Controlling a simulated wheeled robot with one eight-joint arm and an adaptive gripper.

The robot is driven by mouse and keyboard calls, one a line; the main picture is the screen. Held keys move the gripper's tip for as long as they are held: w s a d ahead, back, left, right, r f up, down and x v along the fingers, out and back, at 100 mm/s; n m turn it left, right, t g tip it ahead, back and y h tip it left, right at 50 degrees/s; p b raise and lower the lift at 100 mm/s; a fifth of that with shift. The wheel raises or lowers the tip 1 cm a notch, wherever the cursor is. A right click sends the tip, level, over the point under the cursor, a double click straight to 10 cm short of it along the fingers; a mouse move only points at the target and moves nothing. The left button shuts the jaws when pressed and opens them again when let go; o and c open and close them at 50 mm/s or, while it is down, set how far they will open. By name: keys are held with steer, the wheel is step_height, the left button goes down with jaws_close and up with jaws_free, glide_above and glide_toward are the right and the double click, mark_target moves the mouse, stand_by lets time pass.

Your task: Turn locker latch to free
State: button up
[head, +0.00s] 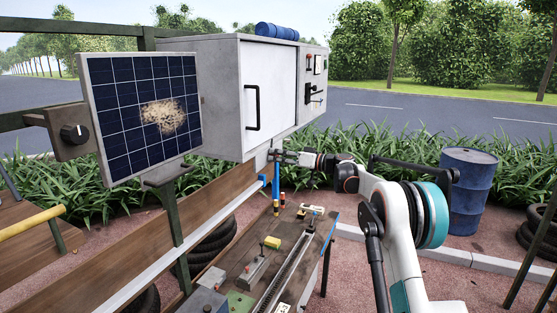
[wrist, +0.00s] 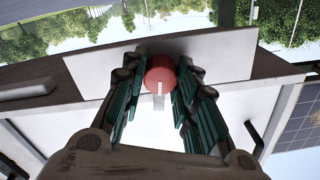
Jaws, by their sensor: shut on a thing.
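The locker (head: 222,95) is a pale grey box with a white door and a black bar handle. In the wrist view, the latch (wrist: 160,70) is a red round knob with a pale pointer, on a light plate (wrist: 225,62). My gripper (wrist: 159,80) has its green-padded fingers on either side of the knob and is shut on it. In the head view my gripper (head: 281,157) is just below the locker's lower edge, reaching in from the right. The knob cannot be made out clearly there.
A solar panel (head: 143,108) stands left of the locker, with a black dial (head: 74,134) beside it. Below my gripper is a cluttered workbench (head: 318,229). A blue barrel (head: 467,190) stands at the right, behind my arm.

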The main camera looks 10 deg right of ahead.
steer(key=m+b, duration=0.2)
steer(key=m, duration=0.2)
steer(key=shift+m, duration=0.3)
steer(key=m+b, duration=0.1)
steer(key=m, duration=0.2)
steer(key=shift+m, duration=0.3)
steer(key=m+b, duration=0.1)
steer(key=m, duration=0.2)
steer(key=shift+m, duration=2.2)
steer(key=o, duration=1.1)
steer(key=shift+w+d, duration=0.1)
